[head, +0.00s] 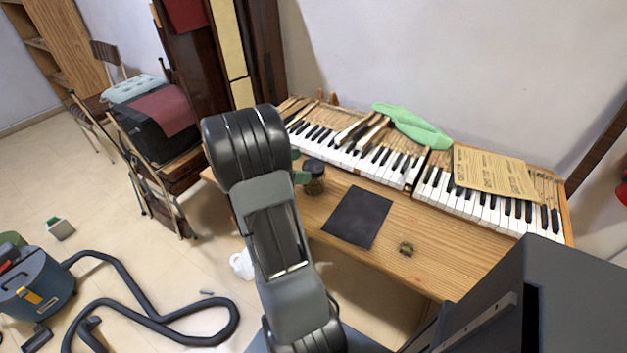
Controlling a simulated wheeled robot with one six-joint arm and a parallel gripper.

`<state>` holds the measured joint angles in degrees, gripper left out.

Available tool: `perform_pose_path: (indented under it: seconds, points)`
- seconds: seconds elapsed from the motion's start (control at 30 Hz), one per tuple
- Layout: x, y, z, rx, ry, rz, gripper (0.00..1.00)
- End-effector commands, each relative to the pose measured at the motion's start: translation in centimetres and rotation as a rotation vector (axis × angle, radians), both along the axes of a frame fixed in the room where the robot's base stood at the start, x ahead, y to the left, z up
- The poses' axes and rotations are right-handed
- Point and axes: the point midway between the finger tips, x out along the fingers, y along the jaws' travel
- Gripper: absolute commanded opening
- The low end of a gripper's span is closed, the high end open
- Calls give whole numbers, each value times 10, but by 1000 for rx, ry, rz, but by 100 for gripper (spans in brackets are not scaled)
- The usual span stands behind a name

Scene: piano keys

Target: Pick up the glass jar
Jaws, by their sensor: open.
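The glass jar (315,180) is small, with a dark top and brownish lower part. It stands upright on the wooden desk (435,262), near the front of the white keys at the left. My arm crosses in front of the desk's left end and hides most of my gripper. Two small greenish tips of my gripper (298,165) show past the arm's right edge, close to the jar's left side. They are apart, with nothing seen held between them. Whether either tip touches the jar cannot be told.
A dark flat sheet (358,216) and a small brownish object (406,248) lie on the desk. Keyboards (350,160) line its back, with a green cloth (415,127) and a yellowed paper (495,174) on top. A blue vacuum cleaner (40,285) and its hose (150,318) lie on the floor.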

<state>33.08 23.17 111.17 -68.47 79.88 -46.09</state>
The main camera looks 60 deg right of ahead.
Motion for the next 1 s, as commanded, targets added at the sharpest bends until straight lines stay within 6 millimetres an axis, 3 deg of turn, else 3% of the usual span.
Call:
perform_pose_path:
  seconds: [0.43, 0.77, 1.0]
  points:
    - [-30, -31, -20, 1, -2, -3, 100]
    - [-33, -36, -22, 0, -1, 0, 100]
    - [-33, -36, -22, 0, -1, 0, 79]
